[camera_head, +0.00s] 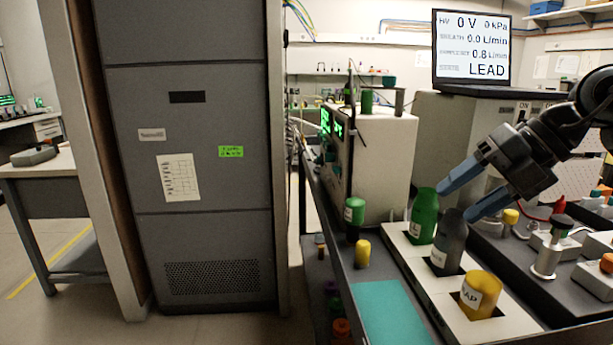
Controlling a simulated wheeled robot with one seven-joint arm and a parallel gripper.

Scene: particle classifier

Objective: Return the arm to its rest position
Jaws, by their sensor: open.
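My gripper (462,194) comes in from the right with its two blue fingers apart. It is open and appears empty. Its fingertips are just above and beside a green bottle (423,217) and a dark grey bottle (449,243). I cannot tell whether a finger touches either one. Both bottles stand in a pale rack (420,290) with a yellow labelled bottle (480,294) in the front slot. My arm (560,130) reaches out over the right side of the bench.
A laptop (473,45) showing "LEAD" stands on a grey box behind my arm. A white instrument (380,160) stands left of the rack. Small metal fittings (547,258) crowd the right. A teal mat (392,312) is clear. A tall grey cabinet (190,240) stands left.

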